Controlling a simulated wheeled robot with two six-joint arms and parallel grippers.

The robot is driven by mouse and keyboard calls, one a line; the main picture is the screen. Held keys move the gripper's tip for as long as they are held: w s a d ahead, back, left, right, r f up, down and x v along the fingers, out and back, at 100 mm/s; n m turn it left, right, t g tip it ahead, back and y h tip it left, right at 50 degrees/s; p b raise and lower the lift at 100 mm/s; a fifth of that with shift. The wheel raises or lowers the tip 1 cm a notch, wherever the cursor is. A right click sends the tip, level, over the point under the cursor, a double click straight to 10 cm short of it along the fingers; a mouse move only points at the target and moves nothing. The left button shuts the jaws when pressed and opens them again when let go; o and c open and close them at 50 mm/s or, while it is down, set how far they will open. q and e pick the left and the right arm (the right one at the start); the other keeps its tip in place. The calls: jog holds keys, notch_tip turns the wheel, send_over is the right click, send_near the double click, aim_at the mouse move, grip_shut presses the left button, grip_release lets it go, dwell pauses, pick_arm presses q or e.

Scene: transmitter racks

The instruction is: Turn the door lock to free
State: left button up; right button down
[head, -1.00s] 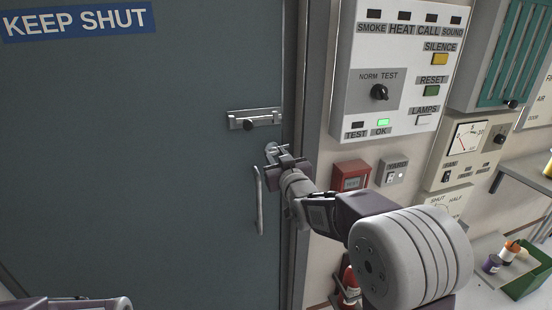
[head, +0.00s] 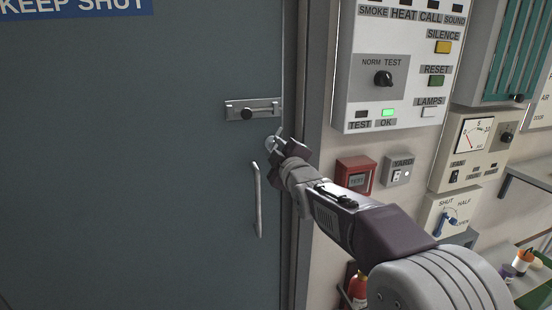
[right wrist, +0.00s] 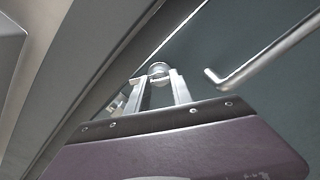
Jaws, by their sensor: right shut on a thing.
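The door lock (head: 270,143) is a small round metal piece at the right edge of the grey-green door (head: 130,170), below the sliding bolt and above the handle. My right gripper (head: 275,142) is at the lock, with the arm coming in from the lower right. In the right wrist view the lock (right wrist: 158,67) sits at the tips of the two fingers (right wrist: 158,76), which are shut on its turn piece. The fingers hide much of the lock, and its setting cannot be read. My left gripper is out of view.
The sliding bolt (head: 253,110) lies just above the lock. The vertical door handle (head: 257,200) hangs just below it. Right of the frame are the red box (head: 355,176), the yard switch (head: 397,171) and the alarm panel (head: 400,75). The door's left part is clear.

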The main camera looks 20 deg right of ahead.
jog(key=shift+f+n+b, duration=0.15)
jog(key=shift+n+b, duration=2.4)
jog(key=shift+n, duration=0.45)
jog(key=c, duration=1.1)
grip_release()
jog(key=shift+s, duration=0.15)
